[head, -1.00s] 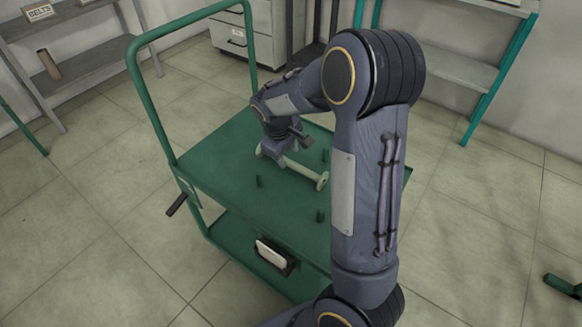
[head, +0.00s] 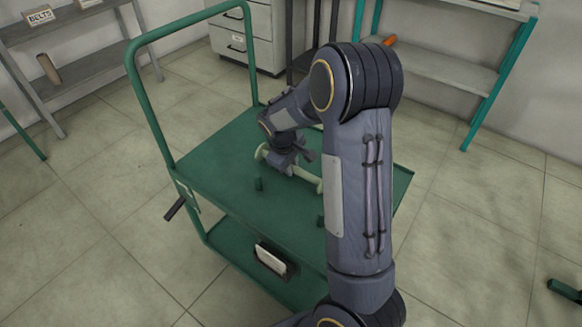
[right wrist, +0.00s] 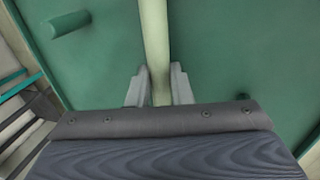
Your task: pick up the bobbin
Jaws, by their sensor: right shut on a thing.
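The bobbin (head: 305,175) is pale green-cream, a long thin shaft with a round flange at each end. It lies slantwise at the top deck of the green cart (head: 225,155); I cannot tell whether it touches the deck. My right gripper (head: 287,166) is at the middle of the shaft and hides part of it. In the right wrist view the bobbin's shaft (right wrist: 155,40) runs between the two fingers of the right gripper (right wrist: 160,88), which are shut on it. My left gripper is not in view.
Short green pegs (head: 258,184) stand on the deck near the bobbin. The cart has a tall handle (head: 150,95) at its left and a lower shelf with a white-faced box (head: 270,258). Shelves (head: 440,70) and a drawer cabinet (head: 240,38) stand behind. The floor left is clear.

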